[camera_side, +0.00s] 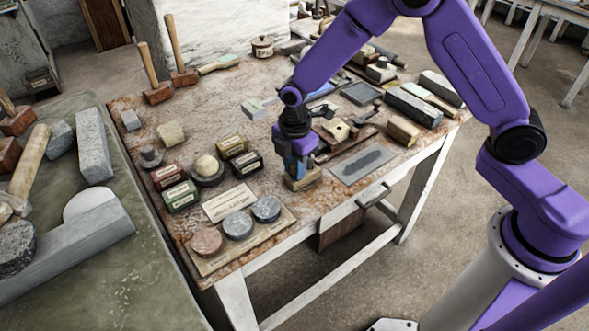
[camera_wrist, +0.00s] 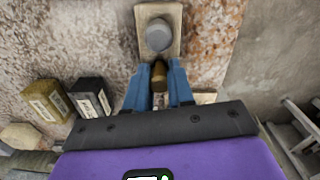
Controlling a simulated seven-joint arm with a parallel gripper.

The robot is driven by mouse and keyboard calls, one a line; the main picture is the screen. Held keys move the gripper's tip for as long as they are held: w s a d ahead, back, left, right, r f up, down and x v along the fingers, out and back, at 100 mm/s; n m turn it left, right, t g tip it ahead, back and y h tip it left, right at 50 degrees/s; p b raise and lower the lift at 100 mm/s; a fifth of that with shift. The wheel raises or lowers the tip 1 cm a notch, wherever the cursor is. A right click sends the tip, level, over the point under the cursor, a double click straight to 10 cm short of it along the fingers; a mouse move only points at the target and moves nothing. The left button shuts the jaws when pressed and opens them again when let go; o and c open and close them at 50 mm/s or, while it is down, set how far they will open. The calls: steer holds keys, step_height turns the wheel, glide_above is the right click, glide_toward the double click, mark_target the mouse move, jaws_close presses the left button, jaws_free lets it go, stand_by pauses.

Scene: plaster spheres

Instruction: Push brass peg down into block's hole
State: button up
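My gripper (camera_side: 297,168) points down just over a small tan wooden block (camera_side: 303,182) near the table's front edge. In the wrist view, the blue fingers of my gripper (camera_wrist: 159,68) close in on both sides of a brass peg (camera_wrist: 159,73), which fills the gap between the fingertips. The peg is hidden behind the fingers in the side view. A cream piece (camera_wrist: 207,98) shows beside the right finger in the wrist view; I cannot tell if it is the block. The hole and how deep the peg sits are hidden.
Dark labelled boxes (camera_side: 247,162) and a plaster sphere (camera_side: 206,166) stand left of my gripper. A board with several round discs (camera_side: 238,225) lies at the front left. A grey slab (camera_side: 363,167) lies to the right. The table edge is close in front.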

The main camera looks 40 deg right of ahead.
steer(key=shift+r, duration=0.15)
jaws_close()
steer(key=shift+r, duration=0.65)
steer(key=s+d+r, duration=0.5)
steer(key=s+r, duration=0.6)
steer(key=s, duration=0.1)
steer(key=w+d+f+m, duration=0.2)
steer(key=w+d+m, duration=0.4)
steer(key=w+d, duration=0.7)
steer(key=w, duration=0.4)
steer(key=shift+d, duration=0.4)
steer(key=shift+w+f, duration=0.1)
steer(key=shift+f, duration=0.15)
steer(key=shift+f, duration=2.3)
